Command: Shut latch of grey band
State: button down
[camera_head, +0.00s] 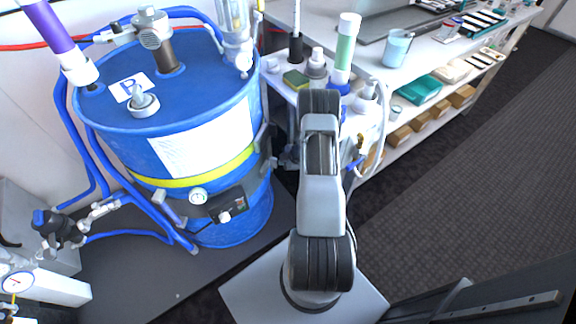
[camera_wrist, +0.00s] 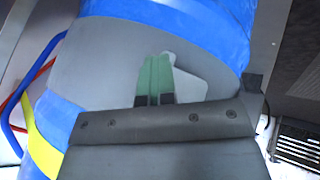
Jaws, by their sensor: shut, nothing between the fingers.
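The blue drum (camera_head: 135,128) stands at the left in the head view, with a grey band (camera_head: 196,211) around its lower half. In the wrist view, the wide grey band (camera_wrist: 95,62) crosses the blue drum wall (camera_wrist: 185,18). A pale grey rounded plate (camera_wrist: 190,82), which looks like the latch, lies against the band there. My gripper (camera_wrist: 155,62) is shut, its green fingers together and empty, in front of the plate's left part. I cannot tell whether it touches the plate or how far the latch stands open.
A yellow band (camera_head: 195,180) circles the drum above the grey one. Blue hoses (camera_head: 150,215) run at the left. A white shelf bench (camera_head: 425,50) with bottles and a cup (camera_head: 396,50) stands behind my arm. The carpet (camera_head: 450,190) at the right is clear.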

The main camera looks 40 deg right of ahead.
jog(key=s+a+r+p, duration=0.1)
jog(key=s+a+r, duration=0.5)
jog(key=s+r, duration=0.6)
jog(key=shift+s+a+r, duration=0.15)
jog(key=shift+s+r, duration=0.1)
jog(key=shift+r, duration=0.25)
